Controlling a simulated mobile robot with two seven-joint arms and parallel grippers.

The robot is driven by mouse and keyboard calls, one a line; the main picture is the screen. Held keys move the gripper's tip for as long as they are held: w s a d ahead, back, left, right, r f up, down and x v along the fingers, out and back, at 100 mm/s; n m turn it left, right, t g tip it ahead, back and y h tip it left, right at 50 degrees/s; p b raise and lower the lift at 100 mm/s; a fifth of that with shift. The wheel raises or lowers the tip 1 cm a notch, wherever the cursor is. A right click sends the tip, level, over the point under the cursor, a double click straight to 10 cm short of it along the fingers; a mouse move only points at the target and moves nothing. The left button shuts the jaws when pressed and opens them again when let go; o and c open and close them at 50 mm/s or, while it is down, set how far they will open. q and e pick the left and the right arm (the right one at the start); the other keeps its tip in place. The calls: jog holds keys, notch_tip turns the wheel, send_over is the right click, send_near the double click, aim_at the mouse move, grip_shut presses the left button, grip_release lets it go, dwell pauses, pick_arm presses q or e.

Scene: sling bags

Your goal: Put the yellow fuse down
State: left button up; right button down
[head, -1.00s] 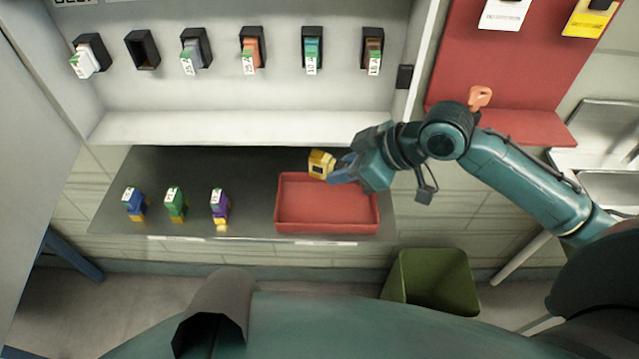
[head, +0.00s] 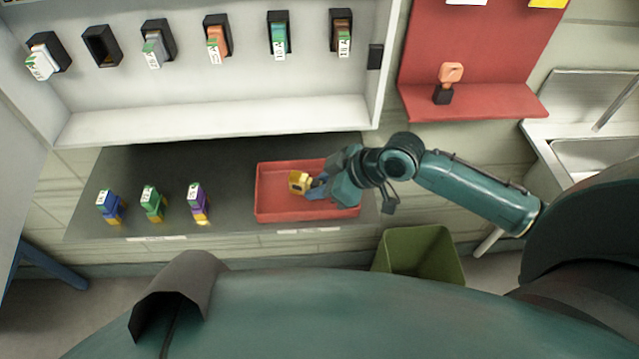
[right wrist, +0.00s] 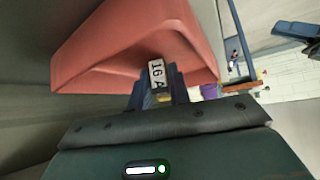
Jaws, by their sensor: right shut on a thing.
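The yellow fuse (head: 299,182) is held in my right gripper (head: 314,186), whose jaws are shut on it. In the head view it is over the red tray (head: 262,205); I cannot tell whether it touches the tray floor. In the right wrist view the fuse's white label (right wrist: 156,73) reads "16 A" and shows between the fingers, with the red tray (right wrist: 95,55) beyond. My left gripper is not in view.
Blue (head: 108,204), green (head: 151,200) and purple (head: 198,198) fuses stand on the dark shelf left of the tray. A panel with several fuse sockets is behind, one empty (head: 102,46). A green bin (head: 420,256) stands below right.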

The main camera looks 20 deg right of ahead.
jog(key=shift+f, duration=0.1)
jog(key=c, duration=1.3)
grip_release()
jog(key=v, duration=1.1)
jog(key=shift+d, duration=0.1)
jog(key=shift+s+d+r, duration=0.15)
jog(key=shift+d+r, duration=0.05)
jog(key=shift+r, duration=0.3)
